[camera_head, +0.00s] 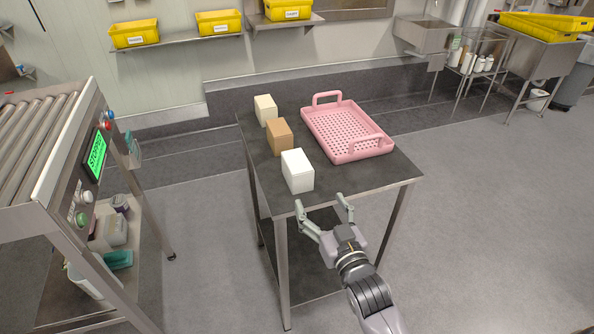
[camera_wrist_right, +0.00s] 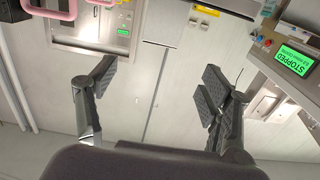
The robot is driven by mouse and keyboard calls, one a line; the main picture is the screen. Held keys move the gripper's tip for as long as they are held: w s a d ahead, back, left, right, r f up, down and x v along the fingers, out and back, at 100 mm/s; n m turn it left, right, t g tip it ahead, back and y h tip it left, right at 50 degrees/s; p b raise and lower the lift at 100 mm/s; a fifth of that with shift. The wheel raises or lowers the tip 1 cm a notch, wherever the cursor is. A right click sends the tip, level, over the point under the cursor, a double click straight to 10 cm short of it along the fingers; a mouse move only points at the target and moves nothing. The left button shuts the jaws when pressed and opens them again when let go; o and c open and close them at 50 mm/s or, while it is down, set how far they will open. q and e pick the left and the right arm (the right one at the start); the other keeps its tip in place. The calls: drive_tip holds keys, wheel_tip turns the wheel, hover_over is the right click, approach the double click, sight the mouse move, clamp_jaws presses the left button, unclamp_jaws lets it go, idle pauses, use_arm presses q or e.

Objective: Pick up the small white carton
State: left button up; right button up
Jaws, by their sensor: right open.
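A white carton (camera_head: 297,171) stands upright at the near left part of the dark-topped table (camera_head: 350,182). A brown carton (camera_head: 279,137) stands behind it, and a smaller-looking cream-white carton (camera_head: 265,110) stands behind that, all in a row. My right gripper (camera_head: 319,203) is open and empty at the table's near edge, just in front of the white carton and apart from it. In the wrist view its spread fingers (camera_wrist_right: 158,78) have nothing between them, and I cannot make out a carton there. My left gripper is not in view.
A pink perforated tray (camera_head: 369,151) with raised handles lies right of the cartons. A roller conveyor with a green STOPPED screen (camera_head: 95,156) stands at the left. Yellow bins (camera_head: 219,23) sit on wall shelves. The floor right of the table is clear.

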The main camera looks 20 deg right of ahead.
drive_tip(key=p, duration=0.1)
approach(297, 160)
drive_tip(key=w, duration=0.3)
drive_tip(key=shift+w+f, duration=0.15)
drive_tip(key=shift+w, duration=0.7)
drive_tip(key=shift+w+a+p, duration=0.15)
drive_tip(key=shift+w+p, duration=0.55)
drive_tip(key=shift+w, duration=1.95)
drive_tip(key=shift+c, duration=0.5)
drive_tip(key=c, duration=1.3)
